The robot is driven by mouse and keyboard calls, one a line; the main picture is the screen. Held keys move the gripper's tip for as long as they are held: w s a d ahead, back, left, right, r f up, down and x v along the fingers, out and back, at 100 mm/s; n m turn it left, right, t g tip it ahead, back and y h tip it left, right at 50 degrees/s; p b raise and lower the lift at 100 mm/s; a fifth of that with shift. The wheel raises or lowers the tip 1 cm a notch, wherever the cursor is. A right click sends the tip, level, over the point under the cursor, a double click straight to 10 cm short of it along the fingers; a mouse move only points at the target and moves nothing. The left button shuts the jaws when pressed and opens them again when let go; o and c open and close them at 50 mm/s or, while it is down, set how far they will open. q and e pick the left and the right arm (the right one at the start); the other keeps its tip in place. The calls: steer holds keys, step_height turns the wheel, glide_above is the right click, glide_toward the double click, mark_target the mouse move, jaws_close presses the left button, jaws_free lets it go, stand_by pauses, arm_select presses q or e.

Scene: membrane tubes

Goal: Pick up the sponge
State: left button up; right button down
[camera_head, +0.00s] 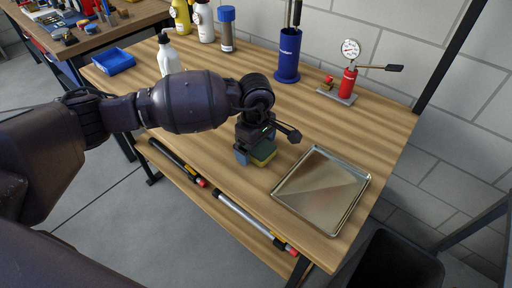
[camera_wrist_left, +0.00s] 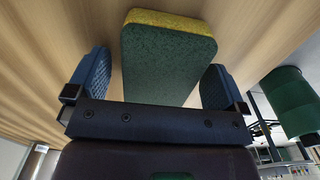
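The sponge (camera_head: 263,153), with a yellow layer and a dark green layer, lies on the wooden workbench (camera_head: 225,172) near its front edge. It is partly hidden under my left gripper (camera_head: 255,148) in the head view. In the left wrist view the sponge (camera_wrist_left: 168,55) sits between the two blue fingers of my left gripper (camera_wrist_left: 156,78). There is a gap on both sides, so the gripper is open and not clamped on it. My right gripper is in neither view.
A metal tray (camera_head: 322,190) lies right of the sponge. A blue cup with tools (camera_head: 287,58), a red gauge device (camera_head: 348,82), a brown blue-capped bottle (camera_head: 227,32) and a white bottle (camera_head: 168,55) stand farther back. A blue bin (camera_head: 113,62) is at the left.

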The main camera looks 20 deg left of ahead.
arm_select(q)
steer(key=c, duration=1)
steer(key=shift+o, duration=0.2)
steer(key=shift+r, duration=0.3)
step_height(320, 180, up, 20)
steer(key=p, duration=0.2)
steer(key=shift+f, duration=0.25)
